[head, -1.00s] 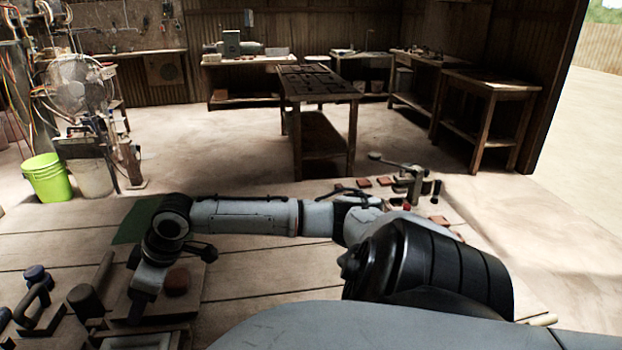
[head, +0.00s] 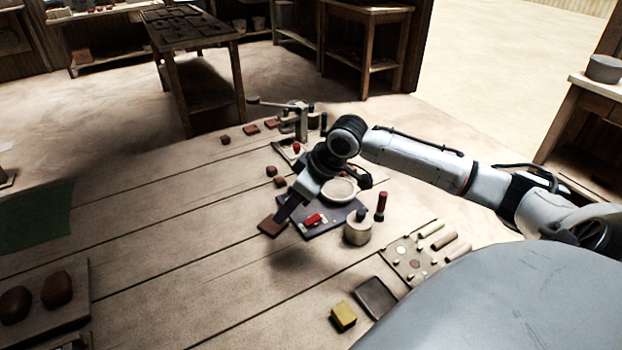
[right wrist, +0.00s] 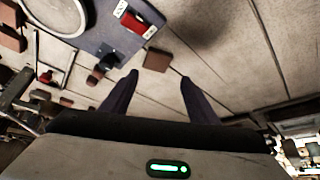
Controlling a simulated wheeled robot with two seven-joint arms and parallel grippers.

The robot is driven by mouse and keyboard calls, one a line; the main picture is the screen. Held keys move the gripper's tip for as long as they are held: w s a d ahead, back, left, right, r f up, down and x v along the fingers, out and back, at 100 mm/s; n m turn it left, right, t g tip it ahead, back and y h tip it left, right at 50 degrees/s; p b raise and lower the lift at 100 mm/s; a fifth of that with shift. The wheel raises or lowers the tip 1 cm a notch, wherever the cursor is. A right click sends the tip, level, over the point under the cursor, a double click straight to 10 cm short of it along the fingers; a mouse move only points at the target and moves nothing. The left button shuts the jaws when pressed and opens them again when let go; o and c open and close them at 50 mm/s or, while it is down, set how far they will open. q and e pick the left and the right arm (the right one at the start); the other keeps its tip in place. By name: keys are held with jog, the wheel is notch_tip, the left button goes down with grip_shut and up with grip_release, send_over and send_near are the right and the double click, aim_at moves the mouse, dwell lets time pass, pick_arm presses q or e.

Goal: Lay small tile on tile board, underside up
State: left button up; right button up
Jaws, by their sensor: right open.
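A small brown square tile (head: 270,228) lies at the left edge of a dark mat in the head view. In the right wrist view the tile (right wrist: 157,60) shows beyond and between the open fingers, beside the mat. My right gripper (right wrist: 158,78) is open and empty, pointing down; in the head view it (head: 278,216) is close to the tile. Which face of the tile is up I cannot tell. No board that I can surely call the tile board shows. My left gripper is not in view.
The dark mat (head: 330,225) holds a red block (head: 312,220) and a round pale dish (head: 339,190). A pale pot (head: 357,228) stands to its right. A lever press (head: 300,120) is behind. A board with two brown lumps (head: 65,320) is at lower left; the middle planks are clear.

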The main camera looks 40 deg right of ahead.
send_near(273, 224)
jog(key=shift+x, duration=1.25)
jog(key=x, duration=0.5)
jog(key=shift+b, duration=0.3)
jog(key=c, duration=0.9)
